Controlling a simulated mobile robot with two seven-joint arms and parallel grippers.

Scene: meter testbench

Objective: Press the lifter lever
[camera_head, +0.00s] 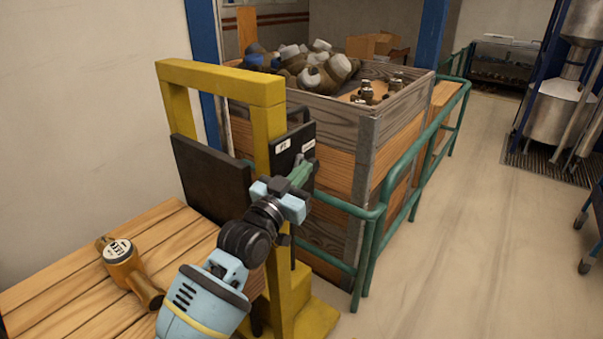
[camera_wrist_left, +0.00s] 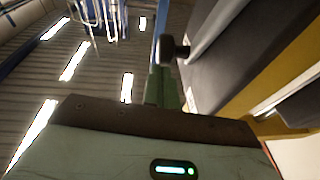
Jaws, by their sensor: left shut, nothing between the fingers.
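My left gripper (camera_head: 302,172) reaches up to the dark control box (camera_head: 292,148) on the yellow lifter frame (camera_head: 268,125). Its green fingers are shut with nothing between them. In the left wrist view the closed fingers (camera_wrist_left: 160,88) point away from the camera. A short dark knob (camera_wrist_left: 174,50), apparently the lifter lever's end, sticks out from the dark box just beside the fingertips. I cannot tell whether they touch. In the head view the gripper hides most of the lever area. My right gripper is not in view.
A brass meter (camera_head: 125,265) lies on the wooden bench (camera_head: 60,290) at the left. A wooden crate (camera_head: 400,135) with several meters stands behind the frame. A green railing (camera_head: 378,225) runs along it.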

